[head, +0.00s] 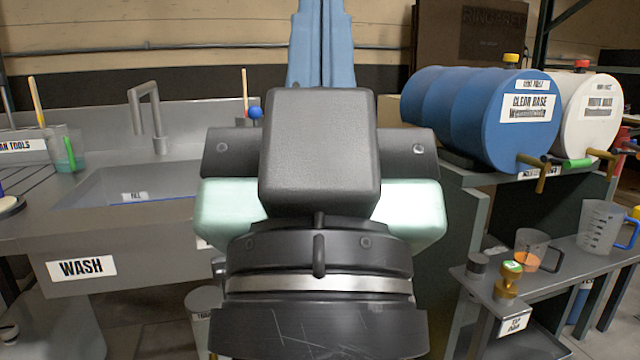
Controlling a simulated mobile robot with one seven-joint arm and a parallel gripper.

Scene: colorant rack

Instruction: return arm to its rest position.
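My arm's end fills the middle of the head view, with a black block, a silver-banded ring and pale green parts at both sides. My gripper (320,215) seems to be part of this assembly. Its fingertips cannot be made out, so I cannot tell whether it is open or shut. No held object shows. The arm hides part of the sink counter and the floor behind it.
At left is a counter with a sink (135,190), a faucet (148,115) and a WASH label (81,268). At right, a blue drum (505,115) and a white drum (592,120) lie above a shelf with clear measuring jugs (603,228). A bin (203,300) stands below.

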